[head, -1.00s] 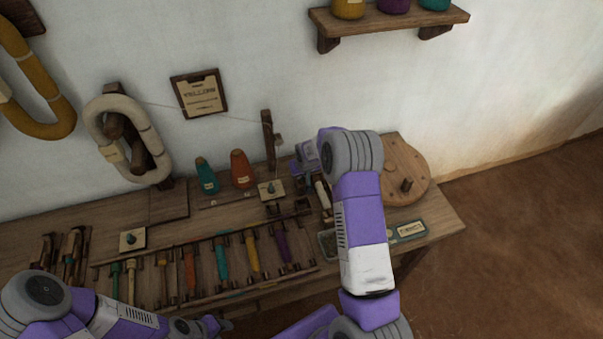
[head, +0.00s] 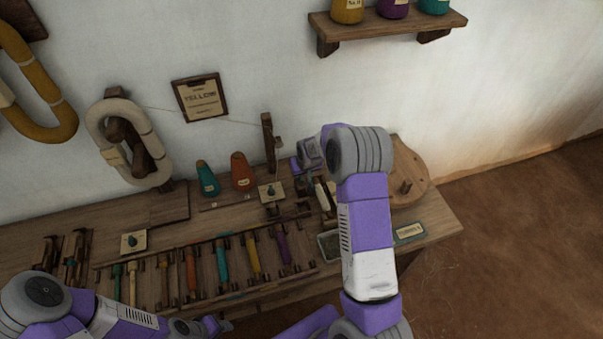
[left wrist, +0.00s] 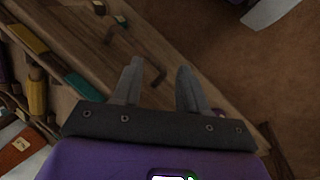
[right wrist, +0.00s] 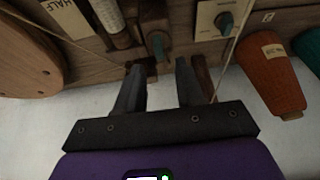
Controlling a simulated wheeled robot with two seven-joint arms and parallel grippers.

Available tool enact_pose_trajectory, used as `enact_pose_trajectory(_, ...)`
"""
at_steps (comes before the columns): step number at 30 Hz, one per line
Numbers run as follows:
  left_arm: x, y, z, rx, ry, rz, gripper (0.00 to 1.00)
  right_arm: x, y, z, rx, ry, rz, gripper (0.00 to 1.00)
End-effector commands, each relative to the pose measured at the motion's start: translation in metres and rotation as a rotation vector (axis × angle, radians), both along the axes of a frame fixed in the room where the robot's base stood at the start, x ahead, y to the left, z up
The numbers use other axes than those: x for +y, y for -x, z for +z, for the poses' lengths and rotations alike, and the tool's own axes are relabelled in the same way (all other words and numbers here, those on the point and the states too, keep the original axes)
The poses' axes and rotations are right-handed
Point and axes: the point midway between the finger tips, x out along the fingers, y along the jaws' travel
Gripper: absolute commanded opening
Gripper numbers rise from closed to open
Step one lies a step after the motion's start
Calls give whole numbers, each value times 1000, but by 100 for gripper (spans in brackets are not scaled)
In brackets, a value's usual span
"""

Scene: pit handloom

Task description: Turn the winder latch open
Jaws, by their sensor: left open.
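My right gripper (right wrist: 158,88) is open. In the right wrist view its fingers point toward a dark wooden post foot and a small teal knob (right wrist: 157,45) on a brown mount, with nothing clearly held. A pale plate with a second teal knob (right wrist: 222,22) lies to the right; a knobbed plate (head: 270,191) also shows in the head view. I cannot tell for sure which knob is the winder latch. The round wooden winder wheel (head: 408,166) is partly behind my right arm. My left gripper (left wrist: 158,88) is open and empty near the front of the bench.
A rack of several coloured bobbins (head: 222,262) fills the bench front. A thread runs from the white hank (head: 128,143) to a wooden post (head: 269,143). A small tray (head: 329,246) sits near the right arm.

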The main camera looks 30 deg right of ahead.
Motion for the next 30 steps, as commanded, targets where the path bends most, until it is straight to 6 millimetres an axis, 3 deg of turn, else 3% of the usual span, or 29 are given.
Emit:
enact_pose_trajectory(3,0,0,6,0,0,0,43,2,7,19,-1,0,0,37)
enact_pose_trajectory(7,0,0,8,0,0,0,43,2,11,28,0,0,1,37)
enact_pose_trajectory(24,0,0,9,0,0,0,43,3,12,30,0,0,0,37)
enact_pose_trajectory(30,0,0,37,0,0,0,43,3,12,59,0,0,0,37)
